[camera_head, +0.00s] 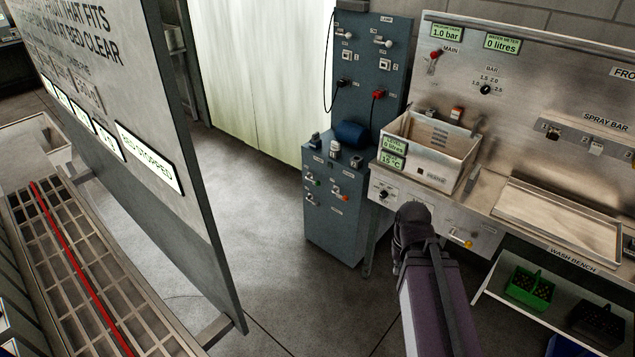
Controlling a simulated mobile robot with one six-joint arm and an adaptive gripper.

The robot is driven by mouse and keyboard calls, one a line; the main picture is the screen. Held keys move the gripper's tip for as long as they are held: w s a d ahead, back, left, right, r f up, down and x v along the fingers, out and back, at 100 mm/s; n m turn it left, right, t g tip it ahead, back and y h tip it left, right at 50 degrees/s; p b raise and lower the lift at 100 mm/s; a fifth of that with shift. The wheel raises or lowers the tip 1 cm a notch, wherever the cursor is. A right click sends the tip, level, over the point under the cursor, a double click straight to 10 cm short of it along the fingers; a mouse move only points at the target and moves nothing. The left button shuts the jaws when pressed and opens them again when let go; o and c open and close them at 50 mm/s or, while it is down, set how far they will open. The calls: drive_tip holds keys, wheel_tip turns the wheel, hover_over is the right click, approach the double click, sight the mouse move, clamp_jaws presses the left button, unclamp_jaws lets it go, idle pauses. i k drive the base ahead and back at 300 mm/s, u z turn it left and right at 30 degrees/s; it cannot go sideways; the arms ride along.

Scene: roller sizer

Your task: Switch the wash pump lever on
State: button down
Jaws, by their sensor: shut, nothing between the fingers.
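My gripper (411,214) is raised in front of the wash bench, at the end of my arm from the bottom of the view. It looks shut and empty; its fingers are small and dark. No label reading wash pump is legible. Candidate controls are a small yellow-tipped lever (467,243) on the bench's front panel, right of my gripper, and a red lever (433,56) marked MAIN on the back panel. A black knob (385,194) is on the front panel, just left of my gripper. I cannot tell which one is the pump lever.
A blue-grey cabinet (335,230) with switches stands left of the wash bench. A sink (405,155) and a tray (520,215) are on the bench. A green crate (530,288) sits on the lower shelf. A large sign panel (170,225) stands at left; the floor between is clear.

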sight(318, 184)
drive_tip(key=i, duration=1.5)
drive_tip(key=u, duration=0.05)
